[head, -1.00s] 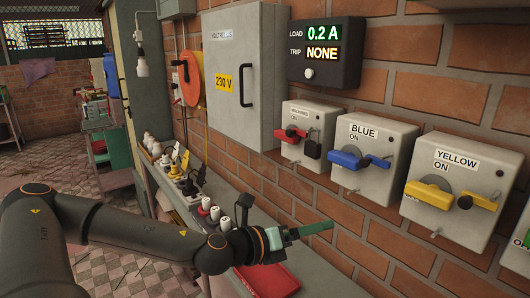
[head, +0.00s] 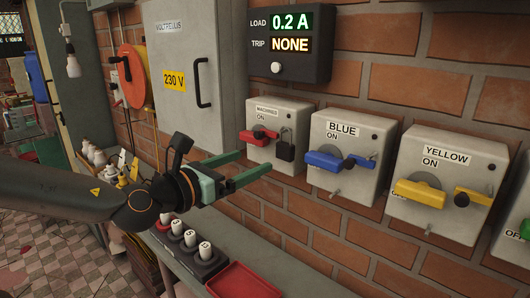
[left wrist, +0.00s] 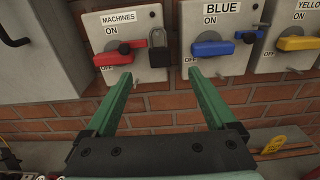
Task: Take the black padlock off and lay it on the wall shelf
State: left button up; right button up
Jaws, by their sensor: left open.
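The black padlock (head: 286,150) hangs by its shackle at the right of the MACHINES switch box (head: 262,121), beside the red handle (head: 259,137). It also shows in the left wrist view (left wrist: 158,56). My left gripper (head: 255,162) is open, with two green fingers pointing at the wall. In the left wrist view its fingertips (left wrist: 159,76) lie apart to either side of and below the padlock, with nothing between them. The grey wall shelf (head: 232,243) runs along the brick wall below. My right gripper is out of view.
The BLUE box (head: 346,146) and YELLOW box (head: 440,182) stand to the right with protruding handles. A red tray (head: 242,281) and a rack of white-topped pegs (head: 190,240) occupy parts of the shelf. A grey cabinet (head: 190,50) is on the left.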

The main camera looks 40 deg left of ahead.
aim_at(282, 145)
pick_arm(q)
jog(key=shift+w+d+f, duration=0.1)
jog(key=shift+w, duration=1.35)
jog(key=shift+w+d+f, duration=0.1)
jog(key=shift+w+f, duration=0.05)
jog(key=shift+w, duration=1.25)
jog(key=shift+w+d+f, duration=0.1)
jog(key=shift+w, duration=1.35)
jog(key=shift+w+d, duration=0.2)
jog(key=shift+w, duration=1.3)
grip_shut()
jog(key=shift+r, duration=0.3)
jog(key=shift+s+a, duration=0.1)
